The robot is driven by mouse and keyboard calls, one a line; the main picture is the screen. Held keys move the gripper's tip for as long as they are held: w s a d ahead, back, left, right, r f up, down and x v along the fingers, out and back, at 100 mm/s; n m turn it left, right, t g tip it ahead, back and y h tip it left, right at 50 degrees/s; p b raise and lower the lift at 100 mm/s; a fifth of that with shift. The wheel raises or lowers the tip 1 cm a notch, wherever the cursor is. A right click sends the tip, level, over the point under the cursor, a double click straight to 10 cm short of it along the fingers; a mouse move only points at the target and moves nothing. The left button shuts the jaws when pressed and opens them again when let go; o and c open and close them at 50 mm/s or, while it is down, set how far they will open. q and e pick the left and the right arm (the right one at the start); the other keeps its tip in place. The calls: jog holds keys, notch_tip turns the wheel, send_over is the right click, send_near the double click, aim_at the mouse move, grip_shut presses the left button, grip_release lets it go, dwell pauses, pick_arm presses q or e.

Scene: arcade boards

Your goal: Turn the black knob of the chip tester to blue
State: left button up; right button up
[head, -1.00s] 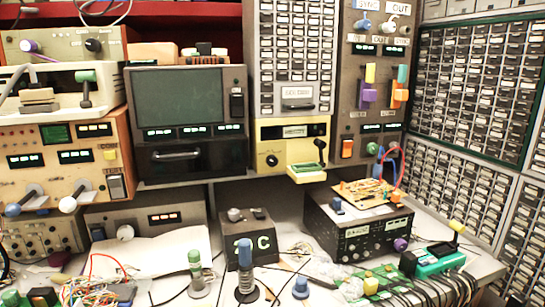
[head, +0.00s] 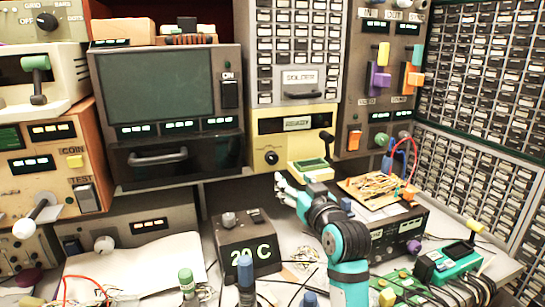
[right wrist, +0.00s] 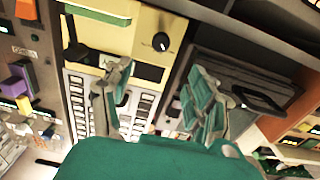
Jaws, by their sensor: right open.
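The chip tester (head: 262,122) is a yellow box under the grey drawer block, with a small lit display and a green socket (head: 311,164) with a black lever. Its black knob (head: 271,157) sits low on the left of its front. The knob (right wrist: 161,41) also shows in the right wrist view, beyond the fingers and apart from them. Its pointer and any blue mark are too small to make out. My right gripper (head: 283,181) is open and empty, just below the knob in the head view; its spread fingers show in the wrist view (right wrist: 158,88). My left gripper is out of view.
A dark monitor unit (head: 178,150) with a handle stands left of the tester. A grey box reading 20 C (head: 245,248) and a black device with a wired board (head: 375,235) stand on the bench below. Several coloured-top levers stand at the front.

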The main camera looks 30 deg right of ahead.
send_near(273, 159)
jog(key=p+x, duration=0.2)
jog(key=x, duration=0.4)
jog(key=shift+w+d+r+p, duration=0.1)
jog(key=shift+w+d+p, duration=0.05)
jog(key=shift+w+p, duration=0.2)
jog(key=shift+x, duration=1.05)
jog(key=shift+w+d+f, duration=0.15)
jog(key=shift+w+f, duration=0.05)
jog(key=shift+w, duration=0.35)
jog(key=c, duration=1.1)
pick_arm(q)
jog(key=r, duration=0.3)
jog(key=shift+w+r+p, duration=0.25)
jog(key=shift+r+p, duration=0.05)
pick_arm(e)
jog(key=shift+c, duration=0.2)
